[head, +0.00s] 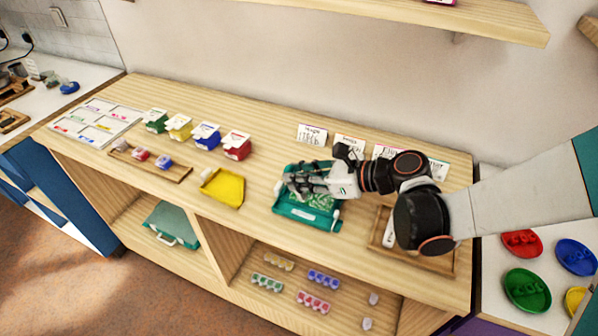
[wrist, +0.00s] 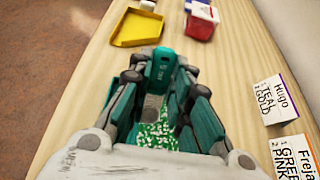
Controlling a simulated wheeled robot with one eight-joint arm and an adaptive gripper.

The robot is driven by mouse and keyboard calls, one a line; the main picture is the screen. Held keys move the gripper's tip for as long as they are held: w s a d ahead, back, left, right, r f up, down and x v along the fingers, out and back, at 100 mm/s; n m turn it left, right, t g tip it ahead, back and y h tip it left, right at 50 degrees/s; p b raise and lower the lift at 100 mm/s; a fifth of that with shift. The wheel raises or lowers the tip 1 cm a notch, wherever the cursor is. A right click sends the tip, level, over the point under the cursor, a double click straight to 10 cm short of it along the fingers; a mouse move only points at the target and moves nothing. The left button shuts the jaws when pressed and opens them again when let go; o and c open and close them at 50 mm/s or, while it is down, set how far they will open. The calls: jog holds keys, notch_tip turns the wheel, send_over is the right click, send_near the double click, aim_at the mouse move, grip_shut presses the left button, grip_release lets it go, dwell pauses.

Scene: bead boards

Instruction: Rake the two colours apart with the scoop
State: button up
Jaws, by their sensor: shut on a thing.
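A teal tray (head: 308,222) stands on the wooden counter, with green and white beads (head: 322,208) mixed in it. The beads also show in the wrist view (wrist: 156,134), between and below my fingers. My gripper (head: 292,184) is over the tray, coming from the right. In the wrist view its dark fingers are closed on a teal piece (wrist: 160,68), which looks like the scoop. The scoop's lower part is hidden, and I cannot tell whether it touches the beads. A yellow tray (head: 222,188) stands apart to the left of the teal one.
Several coloured boxes (head: 206,136) stand behind the yellow tray. Name cards (head: 312,135) stand at the wall. A wooden tray (head: 440,264) lies under my arm on the right. A wooden strip (head: 172,173) with small pieces is at left. Bare counter lies between the yellow and teal trays.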

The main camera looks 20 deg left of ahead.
jog(key=shift+d, duration=1.2)
jog(key=shift+w+d+p, duration=0.1)
jog(key=shift+w+p, duration=0.35)
jog(key=shift+w, duration=1.35)
jog(key=shift+s+d, duration=0.15)
jog(key=shift+d, duration=0.65)
jog(key=shift+s+d, duration=0.1)
jog(key=shift+d, duration=0.65)
jog(key=shift+s+a, duration=0.2)
jog(key=shift+s, duration=1.45)
jog(key=shift+w, duration=0.85)
jog(key=shift+w+a+b, duration=0.2)
jog(key=shift+a+b, duration=0.3)
jog(key=shift+a, duration=2.7)
jog(key=shift+s+d+b, duration=0.15)
jog(key=shift+d, duration=1.6)
jog(key=shift+s+d+b, duration=0.1)
jog(key=shift+d+b, duration=0.05)
jog(key=shift+d, duration=1.55)
jog(key=shift+d+r, duration=0.1)
jog(key=shift+r, duration=0.05)
jog(key=shift+r+p, duration=1.8)
jog(key=shift+r, duration=0.55)
